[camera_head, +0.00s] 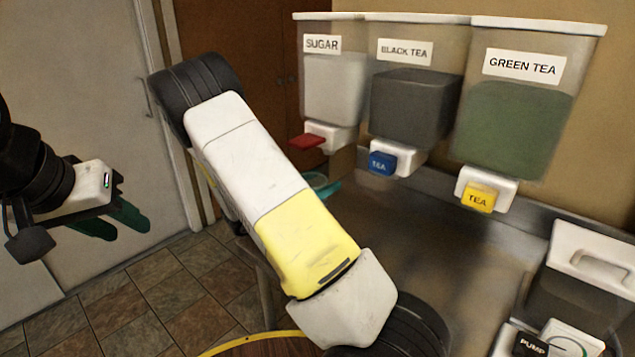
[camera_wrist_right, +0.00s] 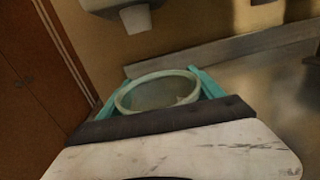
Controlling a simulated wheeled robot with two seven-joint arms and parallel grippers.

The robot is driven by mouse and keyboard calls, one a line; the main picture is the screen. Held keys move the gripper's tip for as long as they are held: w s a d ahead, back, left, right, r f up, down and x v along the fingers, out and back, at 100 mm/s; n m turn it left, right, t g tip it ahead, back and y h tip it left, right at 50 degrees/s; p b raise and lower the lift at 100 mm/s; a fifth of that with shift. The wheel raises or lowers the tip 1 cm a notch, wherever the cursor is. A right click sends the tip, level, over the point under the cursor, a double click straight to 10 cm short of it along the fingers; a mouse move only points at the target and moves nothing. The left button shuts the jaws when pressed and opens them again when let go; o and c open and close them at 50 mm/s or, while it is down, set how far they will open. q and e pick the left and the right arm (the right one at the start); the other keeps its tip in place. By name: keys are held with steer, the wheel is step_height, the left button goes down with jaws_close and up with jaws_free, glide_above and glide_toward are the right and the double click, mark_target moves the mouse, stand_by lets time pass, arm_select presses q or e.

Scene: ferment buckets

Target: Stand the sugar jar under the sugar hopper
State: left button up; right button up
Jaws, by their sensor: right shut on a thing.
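The sugar hopper (camera_head: 333,85) hangs on the wall at the far left of three, with a white outlet and a red lever (camera_head: 307,141). My right gripper (camera_wrist_right: 157,93) is shut on the sugar jar, its teal fingers on either side. The jar (camera_wrist_right: 160,78) shows a round, pale green rim and open top; its lower body is hidden. In the head view my right forearm hides most of it; a teal bit (camera_head: 323,187) shows below the sugar outlet. In the wrist view a white outlet (camera_wrist_right: 136,18) is beyond and above the jar. My left gripper (camera_head: 112,223) is open and empty.
Black tea (camera_head: 415,105) and green tea (camera_head: 515,115) hoppers hang to the right, with blue and yellow levers. A steel counter (camera_head: 425,235) runs below, its middle clear. A lidded container (camera_head: 590,285) and a pump-labelled device (camera_head: 532,344) stand at lower right. A round wooden top (camera_head: 255,347) is at the bottom.

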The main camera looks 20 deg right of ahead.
steer(key=shift+w+d+f, duration=0.65)
steer(key=shift+d+f, duration=0.05)
steer(key=shift+d, duration=0.4)
steer(key=shift+w+d+f, duration=0.65)
steer(key=shift+d+f, duration=0.05)
steer(key=shift+d, duration=0.35)
steer(key=shift+w+d+f, duration=0.65)
steer(key=shift+d+f, duration=0.05)
steer(key=shift+d, duration=0.4)
steer(key=shift+f, duration=0.1)
steer(key=o, duration=2.1)
steer(key=shift+a, duration=0.2)
steer(key=v, duration=1.1)
steer(key=shift+s+a, duration=0.25)
